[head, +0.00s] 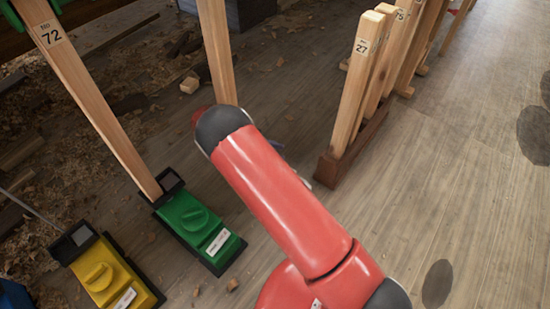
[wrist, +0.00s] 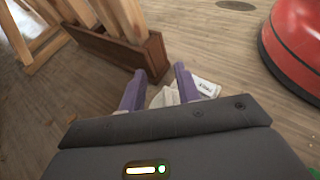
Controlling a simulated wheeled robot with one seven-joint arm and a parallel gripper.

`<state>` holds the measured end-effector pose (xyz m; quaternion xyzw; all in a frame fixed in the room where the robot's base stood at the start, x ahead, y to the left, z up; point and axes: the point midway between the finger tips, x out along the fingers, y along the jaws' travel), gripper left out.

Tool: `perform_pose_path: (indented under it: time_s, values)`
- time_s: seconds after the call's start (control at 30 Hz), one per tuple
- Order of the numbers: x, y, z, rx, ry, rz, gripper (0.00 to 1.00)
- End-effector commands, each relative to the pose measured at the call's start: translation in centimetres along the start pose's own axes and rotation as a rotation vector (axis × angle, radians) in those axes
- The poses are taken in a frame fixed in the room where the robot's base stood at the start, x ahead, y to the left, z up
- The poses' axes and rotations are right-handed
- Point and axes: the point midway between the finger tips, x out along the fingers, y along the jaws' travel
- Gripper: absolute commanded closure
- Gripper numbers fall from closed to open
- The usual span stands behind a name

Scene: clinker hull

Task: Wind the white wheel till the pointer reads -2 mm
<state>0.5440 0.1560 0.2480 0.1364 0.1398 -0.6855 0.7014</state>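In the wrist view, my gripper (wrist: 160,74) has its two purple fingers spread apart. A white part (wrist: 165,97), probably the white wheel or its housing, shows low between and beyond them. I cannot tell whether the fingers touch it. A white label with dark print (wrist: 207,87) lies just right of the right finger. In the head view, my red arm hides the white wheel and nearly all of the gripper. No pointer or scale can be read in either view.
In the head view, a green unit with a green knob (head: 194,214) and a yellow unit with a yellow knob (head: 99,277) stand at left. Slanted timber props rise nearby, one marked 72 (head: 90,95). A brown rack (head: 345,155) holds several upright boards.

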Motion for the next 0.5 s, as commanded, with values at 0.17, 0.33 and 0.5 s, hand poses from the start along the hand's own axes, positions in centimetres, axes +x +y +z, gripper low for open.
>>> perform_pose_path:
  time_s: [0.17, 0.33, 0.5]
  values:
    - [-1.9, 0.0, 4.6, 0.002, 0.002, 0.001, 0.67]
    - [-3.5, 0.0, 8.3, 0.002, 0.001, 0.001, 0.67]
    - [-4.6, 0.0, 11.1, 0.001, 0.001, 0.000, 0.67]
